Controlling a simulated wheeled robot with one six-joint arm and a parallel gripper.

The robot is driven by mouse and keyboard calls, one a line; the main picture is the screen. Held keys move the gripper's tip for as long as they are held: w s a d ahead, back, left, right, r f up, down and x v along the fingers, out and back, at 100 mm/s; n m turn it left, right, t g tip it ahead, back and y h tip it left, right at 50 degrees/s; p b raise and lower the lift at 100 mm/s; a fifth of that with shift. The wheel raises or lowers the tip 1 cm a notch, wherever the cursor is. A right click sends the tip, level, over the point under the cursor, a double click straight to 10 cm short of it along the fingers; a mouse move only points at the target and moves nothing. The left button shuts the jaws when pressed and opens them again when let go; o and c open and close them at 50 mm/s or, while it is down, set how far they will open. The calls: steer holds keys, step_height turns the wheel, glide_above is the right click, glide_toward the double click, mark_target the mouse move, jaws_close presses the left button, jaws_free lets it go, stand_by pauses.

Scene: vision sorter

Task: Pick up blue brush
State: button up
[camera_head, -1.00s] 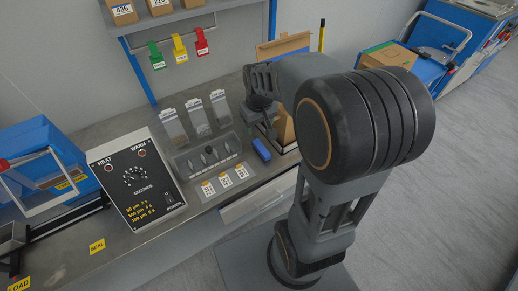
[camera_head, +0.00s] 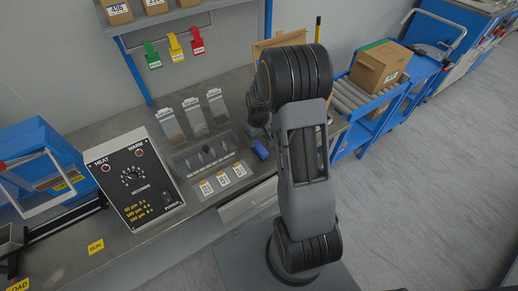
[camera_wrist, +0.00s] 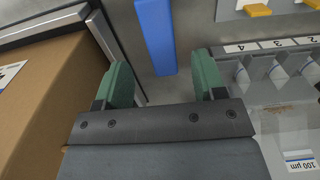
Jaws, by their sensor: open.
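The blue brush (camera_head: 260,149) lies on the grey workbench, just right of the sample tray, and my arm stands close beside it in the head view. In the wrist view the blue brush (camera_wrist: 156,36) shows as a long blue bar at the top centre, its upper end cut off by the frame edge. In the head view my arm hides the gripper's fingers.
A cardboard box (camera_wrist: 48,95) stands close left of my gripper. A tray with numbered slots (camera_wrist: 275,65) lies close on the right. In the head view the heat control box (camera_head: 136,181) and hanging tags (camera_head: 175,45) are farther left; a conveyor (camera_head: 355,98) is at right.

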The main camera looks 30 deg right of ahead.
mark_target(259, 146)
steer(key=shift+s+f+p, duration=0.1)
steer(key=shift+f+p, duration=0.2)
steer(key=shift+f, duration=2.35)
steer(key=shift+c, duration=0.5)
steer(key=c, duration=0.9)
